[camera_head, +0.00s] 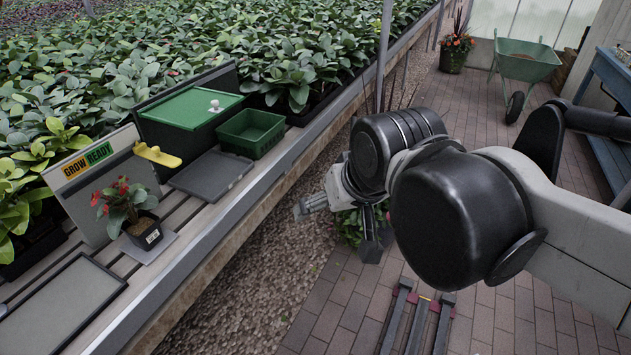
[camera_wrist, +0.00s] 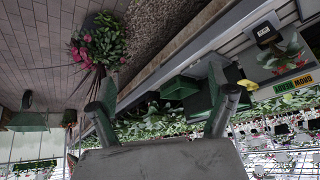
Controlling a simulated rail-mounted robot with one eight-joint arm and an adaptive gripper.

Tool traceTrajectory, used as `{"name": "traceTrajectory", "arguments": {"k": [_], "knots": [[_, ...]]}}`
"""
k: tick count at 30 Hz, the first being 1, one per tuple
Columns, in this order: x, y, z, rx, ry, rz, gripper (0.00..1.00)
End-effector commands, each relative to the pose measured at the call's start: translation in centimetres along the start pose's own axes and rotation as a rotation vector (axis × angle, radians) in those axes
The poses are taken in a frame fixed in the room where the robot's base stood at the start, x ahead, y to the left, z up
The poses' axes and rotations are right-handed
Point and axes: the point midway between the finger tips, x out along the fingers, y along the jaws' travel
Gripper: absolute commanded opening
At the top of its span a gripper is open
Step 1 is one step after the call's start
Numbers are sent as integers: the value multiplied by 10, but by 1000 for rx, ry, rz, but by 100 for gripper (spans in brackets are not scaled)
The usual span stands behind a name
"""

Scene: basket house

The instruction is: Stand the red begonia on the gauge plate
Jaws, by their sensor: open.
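The red begonia (camera_head: 124,204), with red flowers and green leaves in a black pot with a white label, stands upright on the slatted bench at left. A small light-grey plate (camera_head: 153,250), perhaps the gauge plate, lies at the pot's base; the pot appears to stand on it. The pot (camera_wrist: 264,33) shows at the upper right of the upside-down wrist view. My gripper (camera_head: 311,206) is over the gravel strip to the right of the bench, well apart from the begonia. In the wrist view its fingers (camera_wrist: 163,108) are spread, with nothing between them.
A GROW READY board (camera_head: 90,160) with a yellow piece (camera_head: 157,156) stands behind the begonia. A green box (camera_head: 251,133) and green-topped crate (camera_head: 190,107) stand farther back. A potted plant (camera_wrist: 100,42) stands on the paving.

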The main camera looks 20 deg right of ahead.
Motion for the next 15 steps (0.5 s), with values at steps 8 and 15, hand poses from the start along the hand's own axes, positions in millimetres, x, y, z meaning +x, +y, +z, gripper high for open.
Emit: {"name": "traceTrajectory", "arguments": {"k": [8,15], "knots": [[2,16,35,-58,41,20,87],[2,17,36,-62,44,20,87]]}}
